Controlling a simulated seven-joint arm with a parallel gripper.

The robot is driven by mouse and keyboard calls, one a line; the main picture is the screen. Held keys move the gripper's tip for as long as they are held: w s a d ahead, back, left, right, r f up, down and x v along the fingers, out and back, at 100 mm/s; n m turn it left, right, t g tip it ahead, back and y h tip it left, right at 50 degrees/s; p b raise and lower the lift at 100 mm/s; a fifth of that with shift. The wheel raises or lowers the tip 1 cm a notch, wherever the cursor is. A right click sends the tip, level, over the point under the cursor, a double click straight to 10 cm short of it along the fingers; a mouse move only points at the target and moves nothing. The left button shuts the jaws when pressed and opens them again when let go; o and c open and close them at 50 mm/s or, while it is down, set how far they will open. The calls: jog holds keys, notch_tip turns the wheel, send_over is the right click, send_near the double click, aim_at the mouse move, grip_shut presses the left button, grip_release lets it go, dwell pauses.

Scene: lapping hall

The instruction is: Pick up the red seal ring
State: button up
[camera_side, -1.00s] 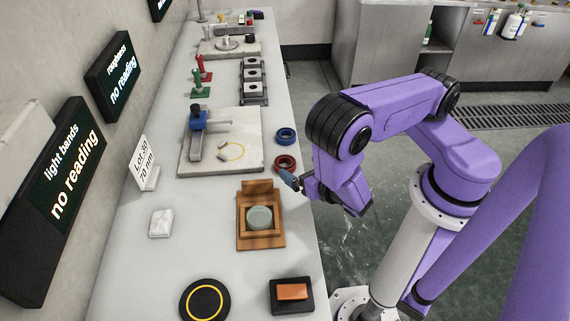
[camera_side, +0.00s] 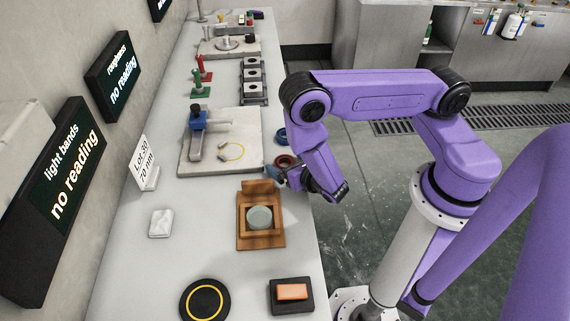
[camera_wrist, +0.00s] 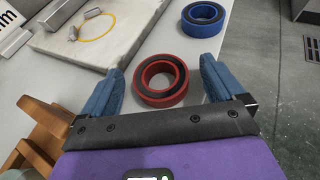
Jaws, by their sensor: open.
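The red seal ring (camera_wrist: 143,91) lies flat on the light bench, near its right edge. In the wrist view it sits between and a little beyond the two blue fingers of my gripper (camera_wrist: 158,88). In the side view the ring (camera_side: 284,159) is partly hidden behind my gripper (camera_side: 276,176), which is low over the bench. The fingers are apart with nothing held. A gap shows between each finger and the ring in the wrist view.
A blue ring (camera_wrist: 203,18) lies just beyond the red one. A stone plate (camera_side: 240,118) with a blue-topped device stands to the left. A wooden fixture (camera_side: 245,238) holding a pale disc sits close by. The bench's right edge is near the ring.

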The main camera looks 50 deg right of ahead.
jog(key=c, duration=1.2)
jog(key=shift+o, duration=0.2)
jog(key=shift+r, duration=0.15)
